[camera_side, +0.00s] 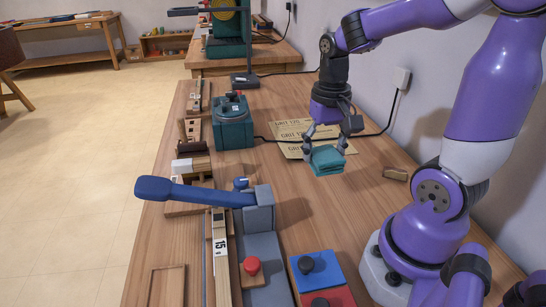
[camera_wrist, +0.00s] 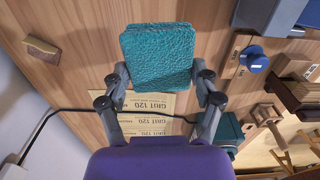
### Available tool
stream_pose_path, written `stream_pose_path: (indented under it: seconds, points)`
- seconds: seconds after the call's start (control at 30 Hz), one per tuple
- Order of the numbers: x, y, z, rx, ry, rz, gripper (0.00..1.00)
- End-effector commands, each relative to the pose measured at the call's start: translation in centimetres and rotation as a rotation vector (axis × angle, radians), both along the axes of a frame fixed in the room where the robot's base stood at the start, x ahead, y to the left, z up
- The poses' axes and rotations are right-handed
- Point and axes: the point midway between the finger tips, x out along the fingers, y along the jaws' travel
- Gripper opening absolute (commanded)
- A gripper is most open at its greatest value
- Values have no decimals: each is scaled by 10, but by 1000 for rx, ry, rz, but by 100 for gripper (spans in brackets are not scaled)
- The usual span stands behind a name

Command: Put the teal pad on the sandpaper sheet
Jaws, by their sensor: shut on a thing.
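The teal pad (camera_side: 326,160) is a small rough-textured block held between the fingers of my gripper (camera_side: 329,148). It also shows large in the wrist view (camera_wrist: 158,56), between the fingertips of my gripper (camera_wrist: 160,76). In the side view the pad appears above the bench, near the front edge of the sandpaper; the exact height is hard to tell. The tan sandpaper sheets (camera_side: 293,130), printed "GRIT 120", lie on the bench behind the pad. In the wrist view the sandpaper (camera_wrist: 150,103) shows below the pad, partly hidden by it and by my gripper.
A teal machine (camera_side: 234,125) stands left of the sandpaper, with a black cable (camera_side: 375,133) running across the bench. A small wooden block (camera_side: 396,174) lies to the right. A blue-handled lever tool (camera_side: 195,192) and coloured knob plates (camera_side: 318,272) are at the front.

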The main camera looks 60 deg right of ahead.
Motion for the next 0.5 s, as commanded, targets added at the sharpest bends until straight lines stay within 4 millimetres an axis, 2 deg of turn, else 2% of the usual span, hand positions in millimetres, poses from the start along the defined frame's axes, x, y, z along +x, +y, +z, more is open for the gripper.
stream_pose_path:
  seconds: [0.1, 0.23, 0.37, 0.5]
  points:
    - [7, 11, 9, -1, -3, 2, 41]
    - [25, 4, 17, -1, -1, -12, 41]
    - [56, -23, 23, 0, 0, -32, 41]
    - [86, -58, 23, 1, 2, -50, 41]
